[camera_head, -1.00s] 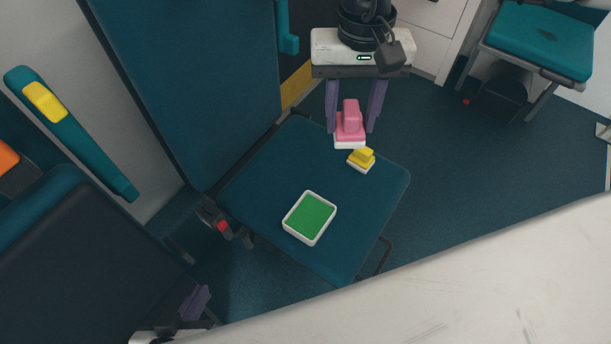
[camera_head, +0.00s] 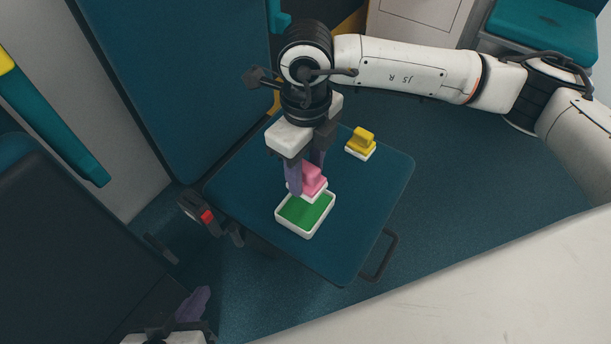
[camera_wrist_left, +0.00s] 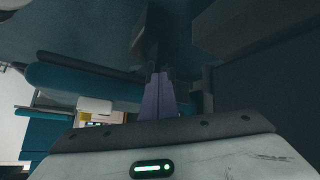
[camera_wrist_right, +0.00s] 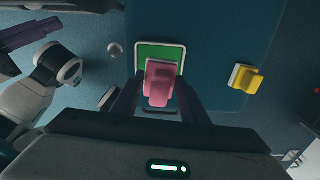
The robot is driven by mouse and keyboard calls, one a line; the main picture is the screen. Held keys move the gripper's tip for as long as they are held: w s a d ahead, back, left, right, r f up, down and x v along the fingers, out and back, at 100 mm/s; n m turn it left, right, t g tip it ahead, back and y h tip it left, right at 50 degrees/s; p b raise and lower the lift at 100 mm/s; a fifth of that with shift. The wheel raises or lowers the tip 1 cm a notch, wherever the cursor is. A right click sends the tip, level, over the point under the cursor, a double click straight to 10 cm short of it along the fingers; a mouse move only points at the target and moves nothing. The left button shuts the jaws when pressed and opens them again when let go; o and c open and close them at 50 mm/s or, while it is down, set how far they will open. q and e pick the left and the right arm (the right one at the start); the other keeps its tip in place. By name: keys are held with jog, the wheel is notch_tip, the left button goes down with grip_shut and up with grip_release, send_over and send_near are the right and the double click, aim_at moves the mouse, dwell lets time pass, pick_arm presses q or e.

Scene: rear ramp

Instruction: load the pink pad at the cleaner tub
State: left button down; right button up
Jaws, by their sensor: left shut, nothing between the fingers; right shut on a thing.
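My right gripper (camera_head: 306,184) is shut on the pink pad (camera_head: 313,176), a pink-handled block with a white base. It holds the pad over the far part of the cleaner tub (camera_head: 291,228), a white-rimmed tray with a green inside on the blue seat. The right wrist view shows the pad (camera_wrist_right: 158,84) between the fingers, covering the near part of the tub (camera_wrist_right: 184,60). I cannot tell whether the pad touches the green. My left gripper (camera_head: 197,300) is low at the left, away from the seat; its fingers are together and empty in the left wrist view (camera_wrist_left: 158,90).
A yellow pad (camera_head: 361,142) with a white base stands on the blue seat (camera_head: 340,245), right of and behind the tub. A buckle with a red button (camera_head: 206,216) is at the seat's left edge. A tall blue backrest (camera_head: 175,80) rises behind on the left.

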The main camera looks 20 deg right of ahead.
aim_at(305, 186)
jog(key=shift+f+m, duration=0.3)
jog(key=shift+f+b, duration=0.45)
jog(key=shift+f, duration=0.15)
notch_tip(305, 186, down, 3)
jog(key=shift+r+b, duration=0.15)
jog(key=shift+b, duration=0.8)
pick_arm(q)
jog(key=shift+w+d+f+m+g+h+b, duration=0.15)
jog(key=shift+d+f+m+g+b, duration=0.15)
jog(key=shift+d+f+g, duration=0.25)
jog(key=shift+w+d+f+m+g+h+b, duration=0.15)
jog(key=shift+d+f+m+g+b, duration=0.15)
jog(key=shift+d+f, duration=0.3)
pick_arm(e)
jog(key=shift+f, duration=0.95)
pick_arm(q)
jog(key=shift+f, duration=0.35)
pick_arm(e)
jog(key=shift+f, duration=0.35)
pick_arm(q)
jog(key=shift+b, duration=0.55)
pick_arm(e)
jog(key=shift+s+f, duration=0.1)
jog(key=shift+f, duration=0.15)
